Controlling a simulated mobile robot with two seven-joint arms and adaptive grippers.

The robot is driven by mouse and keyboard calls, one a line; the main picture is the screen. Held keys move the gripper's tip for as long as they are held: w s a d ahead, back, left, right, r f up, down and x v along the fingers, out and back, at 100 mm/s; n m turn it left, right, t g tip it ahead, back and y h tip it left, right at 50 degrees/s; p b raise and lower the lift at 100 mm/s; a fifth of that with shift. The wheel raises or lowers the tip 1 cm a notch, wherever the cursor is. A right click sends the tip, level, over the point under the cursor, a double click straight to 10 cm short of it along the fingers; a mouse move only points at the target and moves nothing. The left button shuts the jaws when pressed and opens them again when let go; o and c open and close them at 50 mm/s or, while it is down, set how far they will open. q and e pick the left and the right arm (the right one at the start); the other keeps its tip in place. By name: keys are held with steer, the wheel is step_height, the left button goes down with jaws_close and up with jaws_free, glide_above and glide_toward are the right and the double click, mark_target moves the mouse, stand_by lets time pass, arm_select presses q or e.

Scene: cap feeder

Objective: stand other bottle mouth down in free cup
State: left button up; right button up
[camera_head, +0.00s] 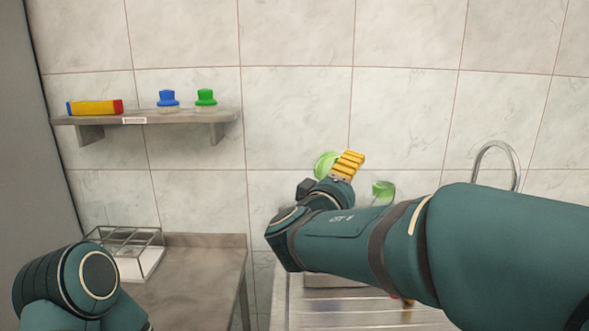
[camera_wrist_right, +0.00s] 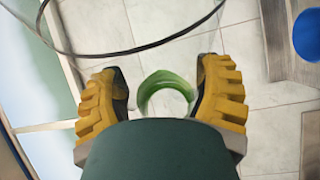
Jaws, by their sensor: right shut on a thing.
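My right gripper (camera_head: 345,166) has yellow ribbed fingers and is held up in front of the tiled wall. It is shut on a pale green, rounded thing (camera_head: 324,164), apparently a bottle. In the right wrist view this bottle (camera_wrist_right: 166,84) shows as a green ring with a clear middle, between the two fingers (camera_wrist_right: 165,98). Another green, translucent thing (camera_head: 383,188) stands behind my right forearm, its lower part hidden; I cannot tell if it is a bottle or a cup. My left gripper is out of view.
A wall shelf (camera_head: 180,116) at the left bears a blue-topped piece (camera_head: 168,98), a green-topped piece (camera_head: 206,97) and a yellow block (camera_head: 95,107). A curved tap (camera_head: 497,150) rises at the right. My forearm hides much of the sink.

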steer(key=m+h, duration=0.1)
steer(key=m, duration=0.1)
steer(key=m+t, duration=0.1)
steer(key=m, duration=0.1)
steer(key=shift+m+h, duration=0.3)
steer(key=shift+h, duration=0.1)
steer(key=m, duration=0.2)
steer(key=m+h, duration=0.1)
steer(key=m, duration=0.1)
steer(key=shift+f+h, duration=0.1)
steer(key=shift+h, duration=0.2)
steer(key=m+g+h, duration=0.1)
steer(key=m+h, duration=0.1)
steer(key=m, duration=0.3)
steer(key=shift+m, duration=0.4)
steer(key=m+g+h, duration=0.1)
steer(key=m, duration=0.2)
steer(key=m+g+h, duration=0.1)
steer(key=m, duration=0.1)
steer(key=shift+m+h, duration=0.4)
steer(key=w+f, duration=0.4)
steer(key=w, duration=1.2)
step_height(320, 180, down, 13)
steer(key=shift+r, duration=0.15)
steer(key=shift+d+f, duration=0.1)
steer(key=shift+f, duration=0.1)
steer(key=shift+f, duration=0.3)
